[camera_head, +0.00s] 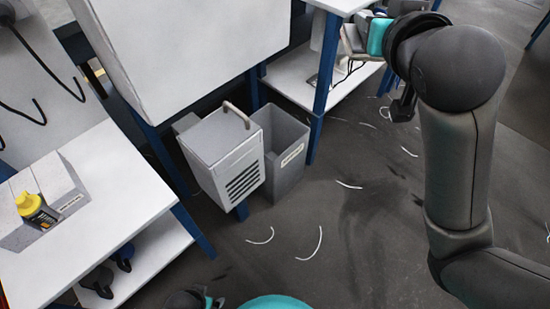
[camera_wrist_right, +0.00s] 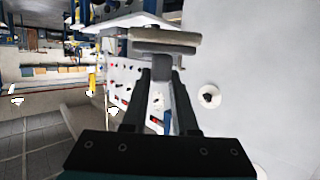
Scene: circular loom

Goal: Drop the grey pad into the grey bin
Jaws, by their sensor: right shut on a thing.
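The grey bin (camera_head: 292,175) stands on the floor in the middle of the head view, open at the top, with a pale label on its side. My right gripper (camera_wrist_right: 163,72) is shut on the grey pad (camera_wrist_right: 165,41), which lies crosswise at the fingertips in the right wrist view. In the head view my right arm reaches up to the top right, away from the bin, and its fingers and the pad are hard to make out there. My left gripper is not in view.
A light grey box-shaped unit (camera_head: 222,150) with a handle and vents stands against the bin's left side. A shelf (camera_head: 300,78) stands behind the bin. Pale strands (camera_head: 312,243) lie on the open floor.

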